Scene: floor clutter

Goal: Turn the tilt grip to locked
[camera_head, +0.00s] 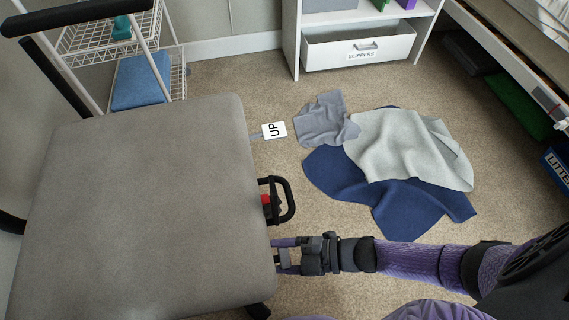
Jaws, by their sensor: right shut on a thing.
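The chair's grey seat (140,200) fills the left of the head view. My right gripper (278,256) reaches in from the right to the seat's right edge, near its front corner. It is shut on what I take to be the tilt grip, which the fingers and the seat edge hide almost wholly. I cannot read its setting. Just beyond the gripper, a black loop handle (288,200) sticks out from under the seat, with a red part (266,199) inside it. Further back, a lever with a white tag reading UP (274,130) sticks out. My left gripper is not in view.
A blue cloth (405,208), a pale grey cloth (410,145) and a small grey cloth (323,122) lie on the carpet to the right. A wire rack (95,40) stands at back left, a white drawer unit (330,52) at the back. A bed edge is at right.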

